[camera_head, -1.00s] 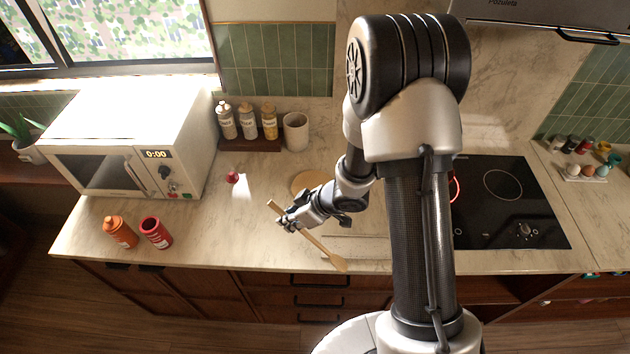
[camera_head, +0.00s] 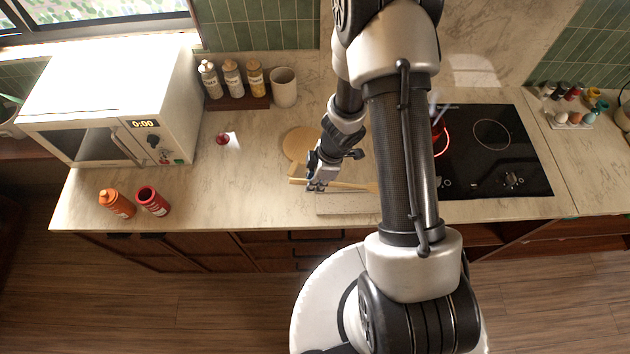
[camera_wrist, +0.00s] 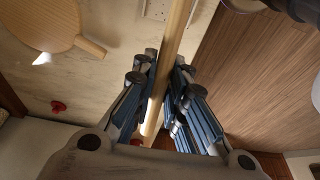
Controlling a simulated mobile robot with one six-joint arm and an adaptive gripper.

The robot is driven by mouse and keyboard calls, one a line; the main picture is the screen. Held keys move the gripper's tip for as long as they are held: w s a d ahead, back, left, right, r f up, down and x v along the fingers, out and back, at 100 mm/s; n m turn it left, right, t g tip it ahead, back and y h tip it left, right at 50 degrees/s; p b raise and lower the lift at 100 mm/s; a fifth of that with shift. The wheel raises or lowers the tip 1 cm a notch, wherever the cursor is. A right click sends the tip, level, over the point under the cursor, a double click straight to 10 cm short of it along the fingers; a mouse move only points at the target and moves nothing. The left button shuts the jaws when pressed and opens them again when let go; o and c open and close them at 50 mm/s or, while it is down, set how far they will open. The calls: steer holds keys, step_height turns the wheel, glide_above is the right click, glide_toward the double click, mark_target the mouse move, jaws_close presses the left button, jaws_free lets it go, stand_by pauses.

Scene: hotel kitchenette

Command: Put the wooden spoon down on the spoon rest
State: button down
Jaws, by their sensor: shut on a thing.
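My gripper (camera_head: 317,186) is shut on the wooden spoon (camera_head: 345,186), above the front part of the counter. The spoon lies nearly level across the head view, its right end hidden behind my arm. In the wrist view the spoon's shaft (camera_wrist: 176,35) runs between the fingers (camera_wrist: 160,85). A round wooden piece with a short handle (camera_head: 300,142), possibly the spoon rest, lies flat behind and left of the gripper. It also shows in the wrist view (camera_wrist: 45,22), apart from the spoon. I cannot tell the spoon's height above the counter.
A pale flat slab (camera_head: 345,204) lies at the counter's front edge. The hob (camera_head: 490,160) with a glowing red ring is right of my arm. Orange (camera_head: 117,204) and red (camera_head: 153,201) bottles, a small red object (camera_head: 222,139) and a microwave (camera_head: 110,100) stand left.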

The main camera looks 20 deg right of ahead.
steer(key=shift+s+d+b+x, duration=0.1)
steer(key=shift+d+b+x, duration=0.15)
steer(key=shift+b+x, duration=0.8)
steer(key=shift+s+d+b+x, duration=0.1)
steer(key=shift+d+b+x, duration=0.15)
steer(key=shift+b+x, duration=0.8)
steer(key=shift+s+d+b+x, duration=0.1)
steer(key=shift+d+b+x, duration=0.15)
steer(key=shift+b+x, duration=0.8)
steer(key=shift+w+f, duration=0.1)
steer(key=shift+f, duration=0.15)
steer(key=c, duration=1.5)
jaws_free()
steer(key=shift+c, duration=0.2)
steer(key=v, duration=1.2)
